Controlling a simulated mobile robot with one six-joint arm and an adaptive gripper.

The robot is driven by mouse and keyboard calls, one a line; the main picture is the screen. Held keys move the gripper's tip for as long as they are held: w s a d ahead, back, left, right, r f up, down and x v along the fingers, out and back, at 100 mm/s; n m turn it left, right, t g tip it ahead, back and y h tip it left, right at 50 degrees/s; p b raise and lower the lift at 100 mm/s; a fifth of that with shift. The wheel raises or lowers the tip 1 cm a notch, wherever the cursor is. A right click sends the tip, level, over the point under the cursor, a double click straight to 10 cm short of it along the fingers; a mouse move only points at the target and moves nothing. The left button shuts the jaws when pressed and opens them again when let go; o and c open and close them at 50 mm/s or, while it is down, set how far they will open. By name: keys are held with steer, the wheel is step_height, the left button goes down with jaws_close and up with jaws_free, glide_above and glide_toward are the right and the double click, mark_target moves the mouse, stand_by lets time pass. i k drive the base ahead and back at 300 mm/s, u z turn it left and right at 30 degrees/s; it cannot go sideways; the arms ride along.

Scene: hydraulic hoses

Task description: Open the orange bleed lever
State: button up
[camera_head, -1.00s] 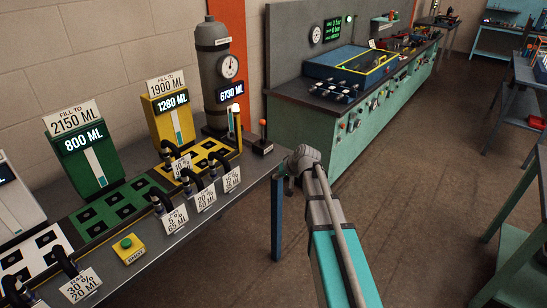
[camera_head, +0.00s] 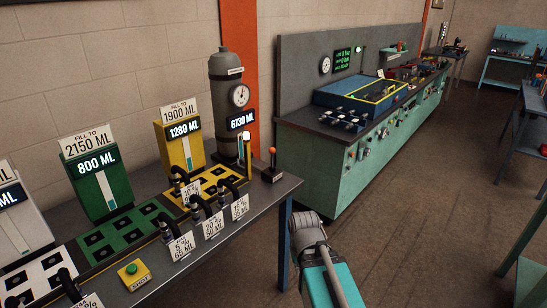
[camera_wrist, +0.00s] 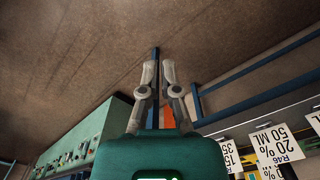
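The orange bleed lever (camera_head: 272,155) has an orange ball on a thin stem and a dark base. It stands upright at the right end of the grey workbench (camera_head: 275,193), beside the grey cylinder (camera_head: 224,92) with its dial gauge. The end of my arm shows low in the head view, right of the bench end and lower in the picture than the lever. My gripper (camera_wrist: 159,64) shows in the wrist view with its two fingers a little apart and nothing between them. The lever is not visible in the wrist view.
Black hoses with white cards, such as a 15% card (camera_head: 240,207), stand along the bench left of the lever. A yellow tank (camera_head: 178,146) and a green tank (camera_head: 101,185) are behind them. A blue bench leg (camera_head: 284,232) is near my arm. Brown floor (camera_head: 420,215) lies open to the right.

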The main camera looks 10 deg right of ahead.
mark_target(272, 149)
steer(key=z, duration=1)
steer(key=i, duration=0.6)
steer(key=u, duration=1.15)
